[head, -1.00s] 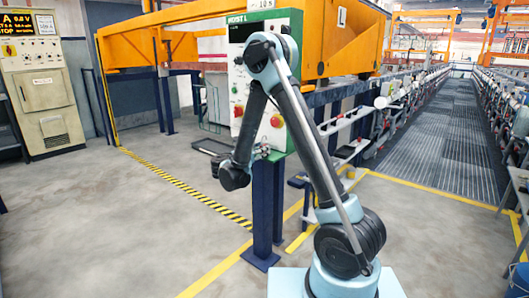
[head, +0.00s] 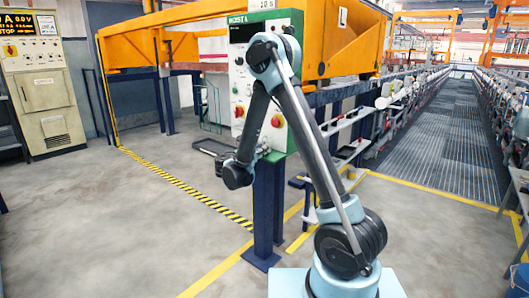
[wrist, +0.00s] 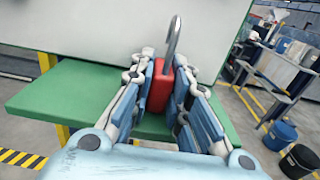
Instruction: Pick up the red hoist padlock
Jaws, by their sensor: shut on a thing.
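The red hoist padlock (wrist: 159,86) shows in the wrist view, upright between the two fingers, with its grey metal shackle rising above it. My gripper (wrist: 167,95) is shut on its red body, one blue finger pad at each side. A green ledge (wrist: 75,97) lies below and around the gripper, in front of a pale panel. In the head view my gripper (head: 262,153) is small, at the lower front of the hoist control panel (head: 243,85). The padlock cannot be made out there.
The hoist panel stands on a dark blue post (head: 267,215). Orange hoist beams (head: 165,50) are behind it. Bins (wrist: 282,135) stand at the right in the wrist view. The floor at left is open.

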